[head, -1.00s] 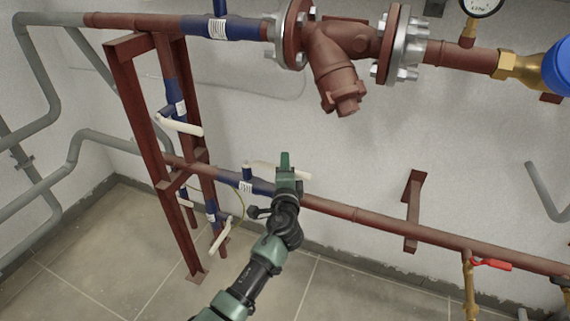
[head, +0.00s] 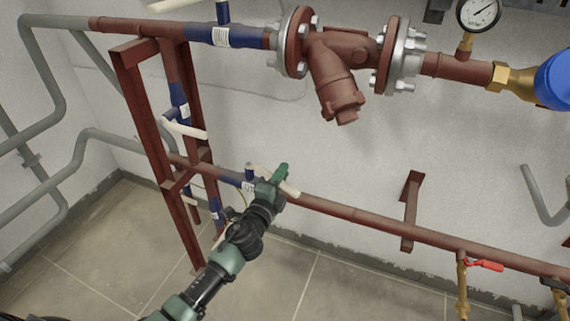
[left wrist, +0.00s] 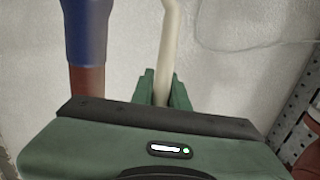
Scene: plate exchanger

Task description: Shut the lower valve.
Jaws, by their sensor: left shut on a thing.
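The lower valve (head: 233,178) is a blue body with a white label on the lower red-brown pipe. Its cream lever (head: 291,189) points to the right and somewhat toward me, at an angle to the pipe. My left gripper (head: 279,176) is shut on the lever near its outer end. In the left wrist view the cream lever (left wrist: 167,50) runs up from between the green fingers (left wrist: 160,90), and a blue and red-brown pipe (left wrist: 86,45) lies to its left. My gripper and forearm hide part of the valve and pipe. My right gripper is in neither view.
A red-brown frame (head: 146,130) stands left of the valve, with other blue valves and cream levers on its vertical pipe. The upper pipe carries a strainer (head: 338,75). A red-handled tap (head: 485,265) sits at the right. The floor (head: 300,285) is clear.

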